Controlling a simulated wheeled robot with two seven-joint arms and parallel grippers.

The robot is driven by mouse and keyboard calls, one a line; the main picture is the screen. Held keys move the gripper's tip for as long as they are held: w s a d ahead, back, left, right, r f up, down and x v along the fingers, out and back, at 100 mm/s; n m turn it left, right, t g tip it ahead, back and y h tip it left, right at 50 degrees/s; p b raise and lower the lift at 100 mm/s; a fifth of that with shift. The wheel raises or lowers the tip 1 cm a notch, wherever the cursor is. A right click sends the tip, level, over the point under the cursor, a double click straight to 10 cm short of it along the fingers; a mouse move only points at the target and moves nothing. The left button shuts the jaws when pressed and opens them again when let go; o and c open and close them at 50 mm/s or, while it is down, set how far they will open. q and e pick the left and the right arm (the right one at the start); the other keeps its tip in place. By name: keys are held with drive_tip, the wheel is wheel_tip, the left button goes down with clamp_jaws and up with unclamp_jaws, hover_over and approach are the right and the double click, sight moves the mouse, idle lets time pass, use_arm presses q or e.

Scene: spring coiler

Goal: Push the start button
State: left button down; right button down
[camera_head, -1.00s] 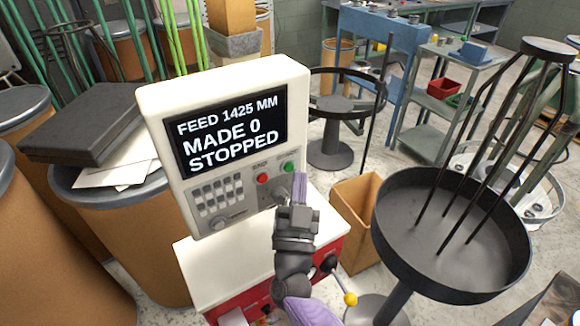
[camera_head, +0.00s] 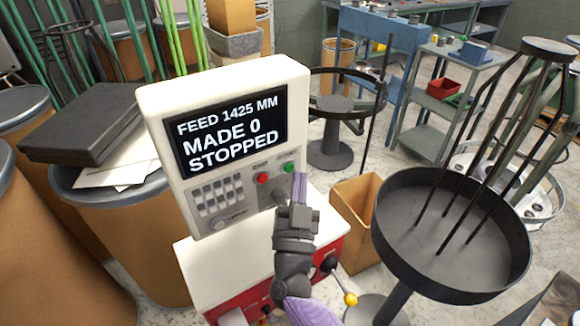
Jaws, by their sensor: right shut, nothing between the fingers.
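The white control box (camera_head: 150,110) of the coiler faces me. Its screen (camera_head: 232,130) reads "FEED 1425 MM, MADE 0, STOPPED". A green button (camera_head: 289,167) sits at the panel's right edge, and a red button (camera_head: 262,178) is to its left. My left gripper is not in view.
A cardboard box (camera_head: 347,214) stands right of the machine. A round black pan (camera_head: 400,180) with upright rods is farther right. Brown drums (camera_head: 141,250) with a black case (camera_head: 82,125) on top crowd the left.

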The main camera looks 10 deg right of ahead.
drive_tip(key=shift+w, duration=0.15)
drive_tip(key=shift+w+a, duration=0.15)
drive_tip(key=shift+w, duration=0.15)
idle(0.5)
